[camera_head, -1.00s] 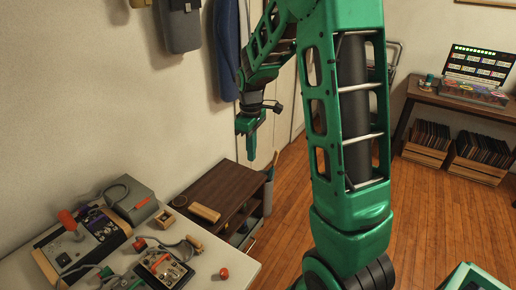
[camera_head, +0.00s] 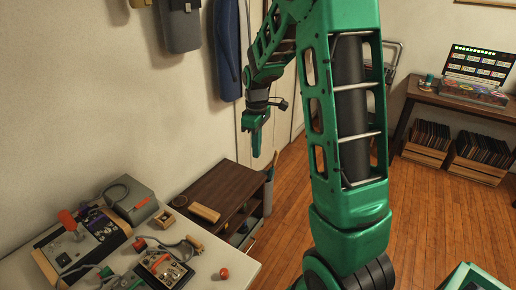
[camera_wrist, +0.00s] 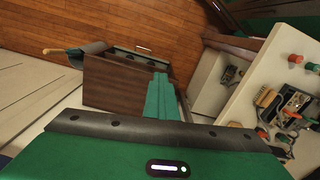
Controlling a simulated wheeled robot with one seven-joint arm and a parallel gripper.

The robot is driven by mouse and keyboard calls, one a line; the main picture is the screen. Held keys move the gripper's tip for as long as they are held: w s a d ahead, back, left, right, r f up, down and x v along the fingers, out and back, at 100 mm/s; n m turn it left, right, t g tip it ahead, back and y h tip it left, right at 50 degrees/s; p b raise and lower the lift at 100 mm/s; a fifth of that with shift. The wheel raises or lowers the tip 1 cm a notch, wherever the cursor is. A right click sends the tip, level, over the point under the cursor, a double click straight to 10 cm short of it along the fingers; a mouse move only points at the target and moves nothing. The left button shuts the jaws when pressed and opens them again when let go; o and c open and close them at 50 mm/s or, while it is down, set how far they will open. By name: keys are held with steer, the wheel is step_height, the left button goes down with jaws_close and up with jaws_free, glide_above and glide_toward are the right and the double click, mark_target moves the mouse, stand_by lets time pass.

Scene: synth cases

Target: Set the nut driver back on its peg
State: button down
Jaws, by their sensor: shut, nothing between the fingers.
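My gripper (camera_head: 257,150) is shut and empty, hanging in the air above the dark wooden shelf unit. Its green fingers lie together in the wrist view (camera_wrist: 158,92). I cannot tell for sure which thing is the nut driver, and I make out no peg. Small red-topped pieces are on the white workbench (camera_head: 235,256), one near its front right edge (camera_head: 224,273) and one at the back (camera_head: 139,244). The wrist view also shows red pieces (camera_wrist: 295,58) on the bench, well to the right of the fingers.
The shelf unit (camera_head: 224,187) stands beyond the bench, with a wooden block (camera_head: 204,213) near its left end. Dark clothing hangs on the wall above.

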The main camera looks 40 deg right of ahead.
steer(key=shift+w+d, duration=0.15)
steer(key=shift+d, duration=0.65)
steer(key=w+d+n, duration=0.1)
steer(key=w+d, duration=0.3)
steer(key=d, duration=0.3)
steer(key=w+d+n, duration=0.1)
steer(key=w+d, duration=0.3)
steer(key=d, duration=0.4)
steer(key=shift+d, duration=0.15)
stand_by(5.5)
